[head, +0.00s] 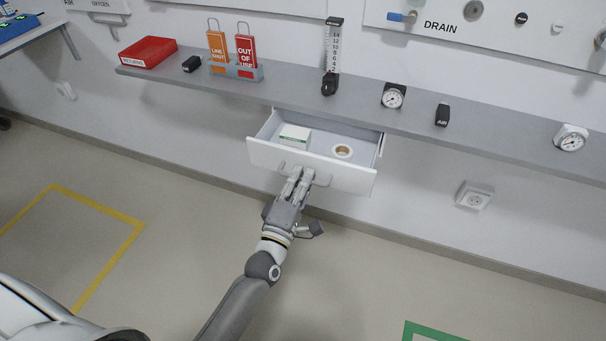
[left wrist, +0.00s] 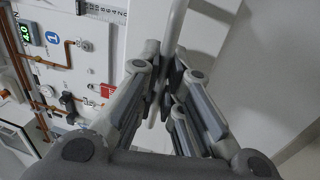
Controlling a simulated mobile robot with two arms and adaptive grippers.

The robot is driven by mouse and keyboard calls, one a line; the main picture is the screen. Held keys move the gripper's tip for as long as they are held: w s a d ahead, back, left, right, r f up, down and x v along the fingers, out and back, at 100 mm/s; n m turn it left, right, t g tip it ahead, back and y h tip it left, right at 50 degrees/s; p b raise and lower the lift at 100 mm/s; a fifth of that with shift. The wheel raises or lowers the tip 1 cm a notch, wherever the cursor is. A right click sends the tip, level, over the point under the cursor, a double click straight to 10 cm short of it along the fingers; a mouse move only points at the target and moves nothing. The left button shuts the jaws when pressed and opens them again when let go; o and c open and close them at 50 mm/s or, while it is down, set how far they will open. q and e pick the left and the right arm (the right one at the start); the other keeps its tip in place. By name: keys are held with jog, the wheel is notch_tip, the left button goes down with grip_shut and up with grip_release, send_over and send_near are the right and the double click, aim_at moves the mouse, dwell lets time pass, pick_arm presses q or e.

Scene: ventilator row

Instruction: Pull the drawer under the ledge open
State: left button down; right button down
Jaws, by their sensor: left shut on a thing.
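The white drawer (head: 345,180) under the grey ledge (head: 280,95) stands open, pulled well out from the wall. Its inside shows a white box with a green edge (head: 294,137) and a tan ring-shaped roll (head: 343,151). My left gripper (head: 297,178) is at the drawer's front, shut on the bar handle (head: 322,178). In the left wrist view the handle (left wrist: 174,30) runs between the closed fingers (left wrist: 166,85). The fingers hide part of the handle. My right gripper is not in view.
On the ledge stand a red tray (head: 147,52), orange and red tags in a holder (head: 236,70), a flowmeter (head: 332,55), gauges (head: 393,96) and small black blocks. A wall socket (head: 474,196) is at right. The floor below is clear, with yellow and green markings.

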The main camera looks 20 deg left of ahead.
pick_arm(q)
jog(key=c, duration=1.6)
grip_release()
jog(key=shift+o, duration=0.2)
jog(key=s+f, duration=0.2)
jog(key=s, duration=0.9)
jog(key=shift+s+a+f, duration=0.15)
jog(key=shift+s+a, duration=0.05)
jog(key=shift+s, duration=0.2)
